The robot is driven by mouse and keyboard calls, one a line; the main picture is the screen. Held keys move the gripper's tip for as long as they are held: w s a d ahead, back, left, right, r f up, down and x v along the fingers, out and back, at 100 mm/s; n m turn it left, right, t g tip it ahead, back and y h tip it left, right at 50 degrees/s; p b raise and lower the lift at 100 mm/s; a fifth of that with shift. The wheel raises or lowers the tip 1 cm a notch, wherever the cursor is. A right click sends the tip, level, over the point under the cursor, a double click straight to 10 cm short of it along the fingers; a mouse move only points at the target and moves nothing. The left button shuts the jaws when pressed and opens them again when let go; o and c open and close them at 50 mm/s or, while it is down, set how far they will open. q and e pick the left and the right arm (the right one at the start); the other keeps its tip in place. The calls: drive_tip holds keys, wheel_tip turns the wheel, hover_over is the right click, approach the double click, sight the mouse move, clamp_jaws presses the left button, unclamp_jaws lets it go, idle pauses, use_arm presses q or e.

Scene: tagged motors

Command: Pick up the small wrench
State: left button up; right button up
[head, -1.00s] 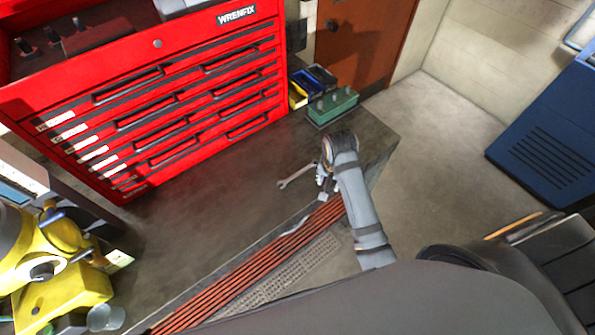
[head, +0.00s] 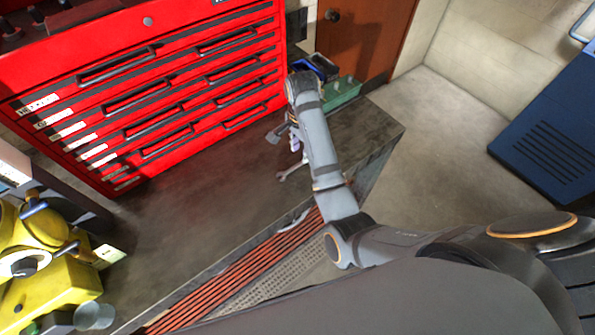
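A small grey wrench (head: 283,176) lies on the dark bench top, partly hidden behind my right forearm. Its near end shows just left of the arm. My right gripper (head: 284,138) is above the bench beyond the wrench, near the green box. The wrist and arm partly cover it, and I cannot tell whether its fingers are open or shut. I see no contact between it and the wrench. My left gripper is not in view.
A red tool chest (head: 150,100) stands along the back. A green box (head: 342,92) sits at the bench's far right corner. A yellow machine (head: 50,275) with a pale tag (head: 109,254) is at left. Orange slats (head: 235,275) line the front edge. The middle bench (head: 200,215) is clear.

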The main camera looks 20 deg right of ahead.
sight(300, 163)
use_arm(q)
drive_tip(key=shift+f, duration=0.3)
use_arm(e)
drive_tip(key=shift+f, duration=0.35)
wheel_tip(300, 163, down, 3)
drive_tip(key=b, duration=0.3)
drive_tip(key=shift+a+f, duration=0.1)
drive_tip(key=shift+f, duration=0.45)
drive_tip(key=shift+w+f, duration=0.1)
drive_tip(key=shift+f, duration=0.35)
drive_tip(key=shift+c, duration=0.8)
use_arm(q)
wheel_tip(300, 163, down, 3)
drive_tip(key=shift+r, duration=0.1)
use_arm(e)
clamp_jaws()
